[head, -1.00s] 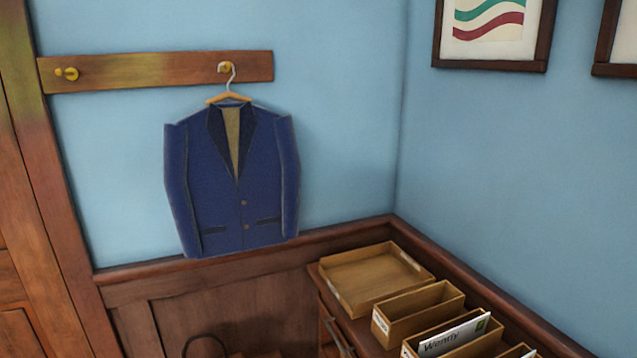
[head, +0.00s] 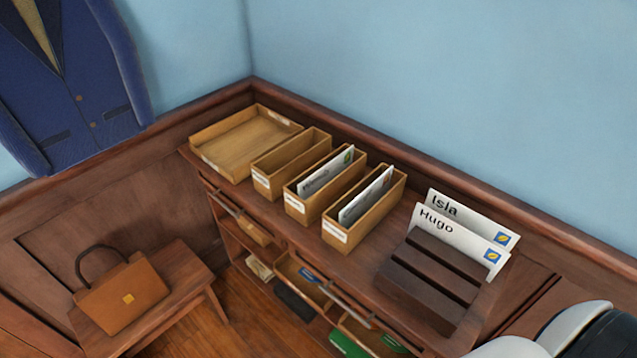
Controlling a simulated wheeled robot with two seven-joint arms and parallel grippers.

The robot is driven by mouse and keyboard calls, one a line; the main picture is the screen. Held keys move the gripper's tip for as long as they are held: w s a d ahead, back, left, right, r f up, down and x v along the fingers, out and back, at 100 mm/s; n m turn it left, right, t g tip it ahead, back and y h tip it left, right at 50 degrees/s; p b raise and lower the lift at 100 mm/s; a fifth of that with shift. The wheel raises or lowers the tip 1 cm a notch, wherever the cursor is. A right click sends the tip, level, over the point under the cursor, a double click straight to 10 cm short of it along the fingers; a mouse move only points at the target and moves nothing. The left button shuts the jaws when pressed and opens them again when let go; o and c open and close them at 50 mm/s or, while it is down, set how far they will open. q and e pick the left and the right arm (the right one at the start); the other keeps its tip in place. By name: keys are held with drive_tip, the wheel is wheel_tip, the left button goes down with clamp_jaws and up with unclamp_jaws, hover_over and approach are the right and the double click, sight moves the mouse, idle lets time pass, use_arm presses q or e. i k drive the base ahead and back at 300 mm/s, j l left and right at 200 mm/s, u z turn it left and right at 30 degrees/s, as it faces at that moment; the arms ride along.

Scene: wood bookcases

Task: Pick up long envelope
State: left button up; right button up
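Two white envelopes stand upright in a dark slotted wooden rack (head: 425,285) at the right of the head view. The rear envelope reads "Isla" (head: 472,213) and the front one reads "Hugo" (head: 455,235); each has a blue and yellow stamp. More white envelopes stand in two narrow wooden boxes, one in the middle box (head: 327,174) and one in the right box (head: 366,195). I cannot tell which envelope is the long one. Neither gripper shows; a white and black rounded part of my arm fills the bottom right corner.
The desk holds a shallow empty wooden tray (head: 245,160) and an empty narrow box (head: 290,160). Open drawers and shelves below hold several small items. A brown bag (head: 125,297) sits on a low wooden bench (head: 185,275). A blue jacket (head: 75,85) hangs at left.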

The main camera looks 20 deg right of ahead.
sight(480, 249)
drive_tip(key=k+j+z, duration=0.75)
drive_tip(key=j, duration=0.2)
drive_tip(key=i+l, duration=0.1)
drive_tip(key=l, duration=0.95)
drive_tip(key=i+l, duration=0.15)
drive_tip(key=l, duration=0.4)
